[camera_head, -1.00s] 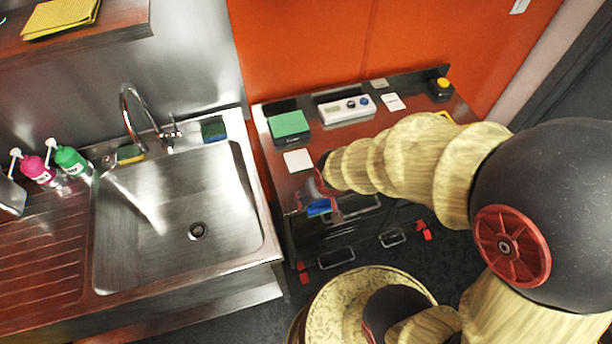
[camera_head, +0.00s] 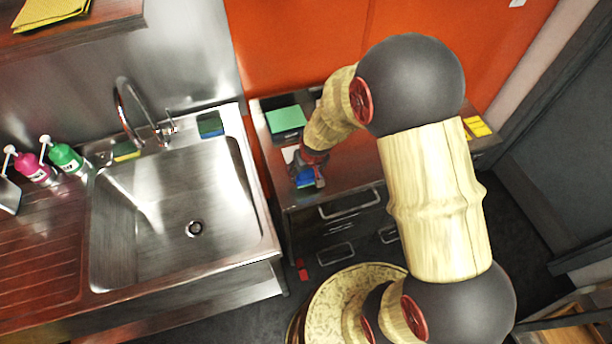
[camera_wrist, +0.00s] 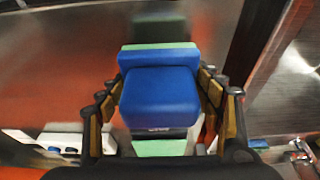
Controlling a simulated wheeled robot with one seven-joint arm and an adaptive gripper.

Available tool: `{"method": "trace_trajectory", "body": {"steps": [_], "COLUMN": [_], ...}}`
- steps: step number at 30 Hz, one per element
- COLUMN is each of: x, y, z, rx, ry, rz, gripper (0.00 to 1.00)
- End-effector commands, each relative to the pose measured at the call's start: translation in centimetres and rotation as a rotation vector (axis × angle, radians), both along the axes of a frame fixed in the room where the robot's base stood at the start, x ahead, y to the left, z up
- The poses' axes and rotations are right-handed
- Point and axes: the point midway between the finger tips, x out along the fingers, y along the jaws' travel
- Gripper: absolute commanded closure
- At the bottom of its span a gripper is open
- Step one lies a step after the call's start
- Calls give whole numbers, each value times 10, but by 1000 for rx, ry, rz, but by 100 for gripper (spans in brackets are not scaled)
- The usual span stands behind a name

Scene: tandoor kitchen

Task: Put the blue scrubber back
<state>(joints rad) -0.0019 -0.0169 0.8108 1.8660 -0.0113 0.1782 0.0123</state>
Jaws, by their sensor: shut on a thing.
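The blue scrubber (camera_head: 304,182) is at the end of my arm, over the front left edge of the steel side counter (camera_head: 345,173). In the wrist view the blue scrubber (camera_wrist: 160,97) fills the middle, with my gripper's fingers (camera_wrist: 160,108) on both sides of it. My gripper (camera_head: 309,174) is shut on it. A green-topped block (camera_head: 286,119) lies at the back left of the counter, apart from the scrubber. Whether the scrubber touches the counter cannot be told.
The steel sink (camera_head: 180,210) is to the left, with a tap (camera_head: 128,110). A dark blue-and-green sponge (camera_head: 210,125) and a yellow-and-green sponge (camera_head: 125,151) lie on its back rim. Pink (camera_head: 35,172) and green (camera_head: 68,159) pump bottles stand further left. My arm hides much of the counter.

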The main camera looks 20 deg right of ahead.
Motion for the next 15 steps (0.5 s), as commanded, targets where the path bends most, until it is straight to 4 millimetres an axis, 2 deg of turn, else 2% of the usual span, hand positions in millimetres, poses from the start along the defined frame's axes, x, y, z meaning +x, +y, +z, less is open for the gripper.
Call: {"method": "trace_trajectory", "body": {"steps": [8,15], "x": [3,4], "y": [0,0], "z": [-33,-35], "rx": [0,0], "ry": [3,-1], "rz": [0,0], "gripper": [71,71]}}
